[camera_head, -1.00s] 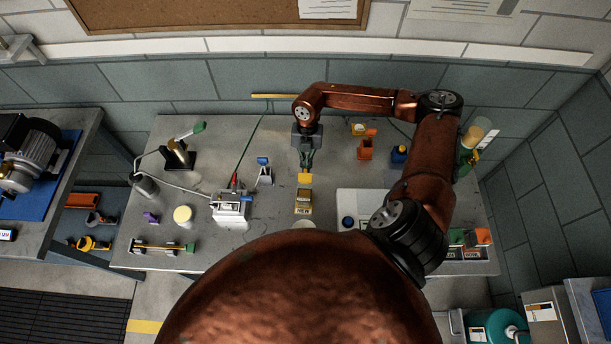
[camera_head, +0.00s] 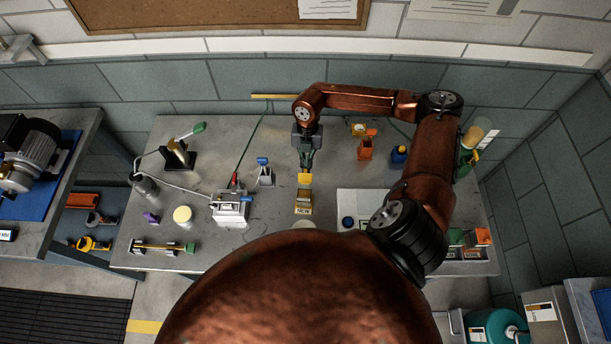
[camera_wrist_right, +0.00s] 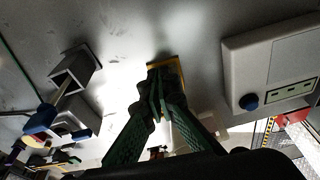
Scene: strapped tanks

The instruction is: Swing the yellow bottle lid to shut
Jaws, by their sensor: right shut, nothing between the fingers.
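The yellow lid (camera_head: 304,179) shows in the head view just behind the small bottle body (camera_head: 303,203), which has a dark top and a pale label on its near face. The lid looks swung back, away from the body. My right gripper (camera_head: 305,168) points down right behind the lid, its green fingers shut and empty. I cannot tell whether the tips touch the lid. In the right wrist view a yellow edge (camera_wrist_right: 180,68) shows just beyond the closed fingertips (camera_wrist_right: 158,88); the fingers hide most of it. My left gripper is not in view.
A white box with a blue knob (camera_head: 357,203) lies right of the bottle. A grey device with a red and a blue handle (camera_head: 230,208) and a small blue-topped stand (camera_head: 264,171) are to the left. An orange holder (camera_head: 366,149) stands behind right. Bare table lies between these and the bottle.

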